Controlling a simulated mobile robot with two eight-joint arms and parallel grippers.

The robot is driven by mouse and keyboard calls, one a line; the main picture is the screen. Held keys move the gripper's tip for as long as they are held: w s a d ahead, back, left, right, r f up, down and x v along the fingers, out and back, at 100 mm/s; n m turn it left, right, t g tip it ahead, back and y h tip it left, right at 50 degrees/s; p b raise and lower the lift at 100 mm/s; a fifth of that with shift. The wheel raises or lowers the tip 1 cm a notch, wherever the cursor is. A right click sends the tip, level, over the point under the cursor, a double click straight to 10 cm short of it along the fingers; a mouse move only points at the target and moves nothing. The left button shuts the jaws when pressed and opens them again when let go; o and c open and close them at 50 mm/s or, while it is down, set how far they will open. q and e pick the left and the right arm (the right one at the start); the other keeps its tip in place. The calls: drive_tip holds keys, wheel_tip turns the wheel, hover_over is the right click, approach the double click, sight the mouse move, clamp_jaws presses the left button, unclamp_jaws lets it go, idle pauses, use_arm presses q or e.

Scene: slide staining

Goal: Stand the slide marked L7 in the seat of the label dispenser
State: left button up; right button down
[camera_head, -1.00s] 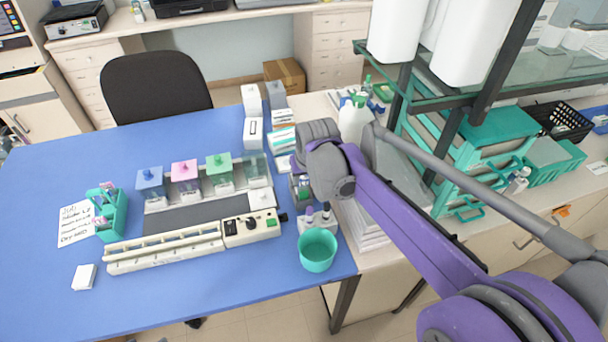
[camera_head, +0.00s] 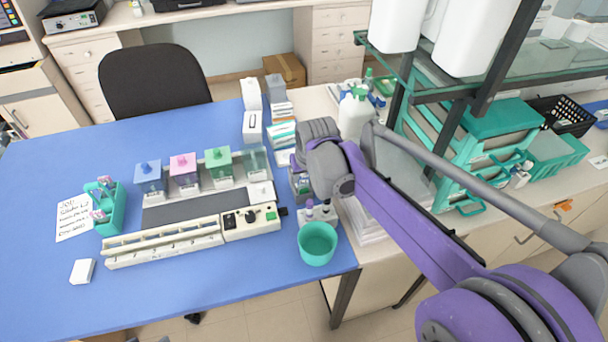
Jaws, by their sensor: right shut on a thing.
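My right arm comes in from the right, and its wrist hangs over the right end of the blue table. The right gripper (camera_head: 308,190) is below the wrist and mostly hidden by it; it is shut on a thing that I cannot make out. I cannot read an L7 mark on any slide. I cannot surely pick out the label dispenser or its seat; a grey item (camera_head: 298,178) beside the wrist is partly covered. My left gripper is not in view.
A staining station (camera_head: 165,240) with coloured jars (camera_head: 183,172) stands mid-table. A teal rack (camera_head: 110,217) and a handwritten note (camera_head: 74,218) are left. A teal cup (camera_head: 317,244) stands near the front right corner. White boxes (camera_head: 252,127) stand behind.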

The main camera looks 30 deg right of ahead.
drive_tip(key=shift+f, duration=0.3)
drive_tip(key=shift+c, duration=2.1)
unclamp_jaws()
drive_tip(key=shift+r, duration=0.1)
drive_tip(key=v, duration=1)
drive_tip(key=shift+s+r, duration=0.2)
drive_tip(key=shift+r, duration=0.1)
